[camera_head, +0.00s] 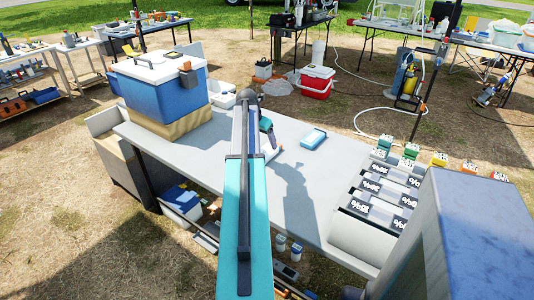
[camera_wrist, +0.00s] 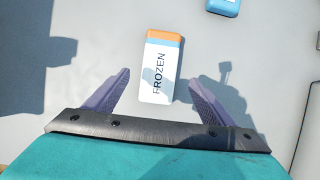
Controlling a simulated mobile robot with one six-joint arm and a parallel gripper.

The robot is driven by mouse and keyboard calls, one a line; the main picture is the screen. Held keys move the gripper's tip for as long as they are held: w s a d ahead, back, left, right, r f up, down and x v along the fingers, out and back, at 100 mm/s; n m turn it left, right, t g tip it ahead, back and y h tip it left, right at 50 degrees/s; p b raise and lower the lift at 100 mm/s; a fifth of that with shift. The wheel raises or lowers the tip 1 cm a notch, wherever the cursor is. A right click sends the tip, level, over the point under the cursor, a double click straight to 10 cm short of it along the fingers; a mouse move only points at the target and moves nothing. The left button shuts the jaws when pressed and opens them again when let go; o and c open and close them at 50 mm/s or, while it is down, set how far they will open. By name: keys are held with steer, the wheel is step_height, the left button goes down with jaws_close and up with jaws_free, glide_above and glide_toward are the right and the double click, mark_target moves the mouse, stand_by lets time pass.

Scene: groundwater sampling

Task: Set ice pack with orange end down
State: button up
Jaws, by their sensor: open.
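The ice pack (camera_wrist: 162,68) is a white slab with an orange end and the word FROZEN on it. It lies flat on the grey table, its orange end pointing away from my gripper in the wrist view. My gripper (camera_wrist: 161,82) is open, with one purple finger on each side of the pack's near part and a gap on both sides. In the head view my arm hides most of the pack; a small white part (camera_head: 270,148) shows beside the arm.
A blue pack (camera_head: 313,138) lies to the right; its edge also shows in the wrist view (camera_wrist: 224,6). A blue cooler with a white lid (camera_head: 160,88) stands at the table's left end. A rack with labelled slots (camera_head: 375,198) stands at the right. The table between is clear.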

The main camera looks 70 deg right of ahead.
mark_target(266, 150)
steer(key=shift+x, duration=0.95)
steer(key=shift+f, duration=0.1)
steer(key=shift+p+x, duration=0.4)
steer(key=shift+x, duration=2.15)
steer(key=shift+w, duration=0.1)
steer(key=c, duration=1.5)
steer(key=shift+r, duration=0.25)
